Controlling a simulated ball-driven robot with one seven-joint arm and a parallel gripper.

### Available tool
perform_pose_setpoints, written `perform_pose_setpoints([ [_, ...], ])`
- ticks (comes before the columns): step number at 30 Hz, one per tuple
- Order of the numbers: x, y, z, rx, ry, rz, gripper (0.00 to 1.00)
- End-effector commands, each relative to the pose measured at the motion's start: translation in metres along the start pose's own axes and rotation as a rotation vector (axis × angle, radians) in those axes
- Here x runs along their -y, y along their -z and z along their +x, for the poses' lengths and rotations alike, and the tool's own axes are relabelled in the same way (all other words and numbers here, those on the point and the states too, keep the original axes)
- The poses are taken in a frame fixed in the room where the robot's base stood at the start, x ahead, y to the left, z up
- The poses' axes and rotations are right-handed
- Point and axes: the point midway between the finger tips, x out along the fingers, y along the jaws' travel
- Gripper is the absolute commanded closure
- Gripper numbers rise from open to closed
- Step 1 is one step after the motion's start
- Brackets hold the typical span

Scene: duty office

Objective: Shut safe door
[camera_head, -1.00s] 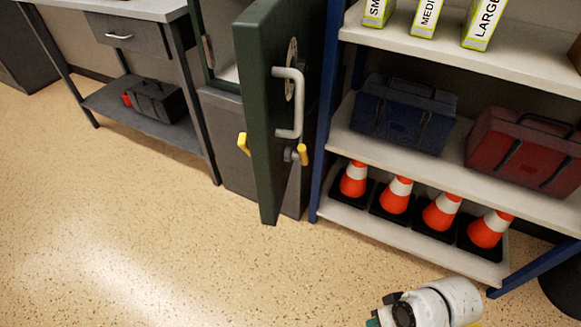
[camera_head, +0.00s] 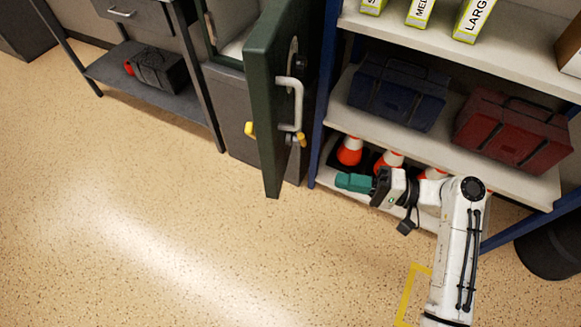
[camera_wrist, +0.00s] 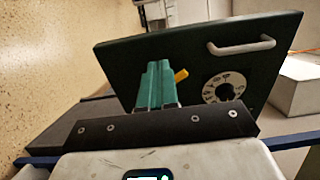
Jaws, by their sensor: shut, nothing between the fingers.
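The dark green safe door (camera_head: 266,110) stands swung wide open, its edge toward me in the head view. Its outer face, with a grey bar handle (camera_head: 290,102) and a dial, faces right. In the wrist view the door (camera_wrist: 150,60) fills the middle, with the handle (camera_wrist: 240,46) and the round dial (camera_wrist: 222,88) at right. The safe's opening (camera_head: 226,32) shows partly behind the door. My gripper (camera_head: 342,181), with green fingers, is shut and empty, right of the door and apart from it. In the wrist view its fingers (camera_wrist: 156,70) overlap the door.
A blue-framed shelf (camera_head: 385,128) stands right of the safe, holding a blue toolbox (camera_head: 398,92), a red toolbox (camera_head: 512,130) and orange cones (camera_head: 349,152) close behind my gripper. A grey workbench (camera_head: 150,85) stands at left. The speckled floor in front is clear.

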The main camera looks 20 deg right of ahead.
Motion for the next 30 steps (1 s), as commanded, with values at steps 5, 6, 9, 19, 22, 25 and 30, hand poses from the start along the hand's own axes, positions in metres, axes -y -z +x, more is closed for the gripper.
perform_pose_setpoints([
  [5,-0.001,-0.002,0.034,0.006,-0.002,-0.001,1.0],
  [6,-0.001,-0.002,0.042,0.005,-0.002,-0.001,1.0],
  [9,-0.001,-0.002,0.062,0.005,-0.001,-0.001,1.0],
  [19,-0.001,-0.002,0.114,0.004,-0.003,-0.002,1.0],
  [22,-0.001,-0.001,0.121,0.002,-0.002,-0.001,1.0],
  [25,-0.001,-0.001,0.125,0.002,-0.002,-0.001,1.0],
  [30,-0.001,-0.001,0.126,0.001,-0.002,-0.001,1.0],
])
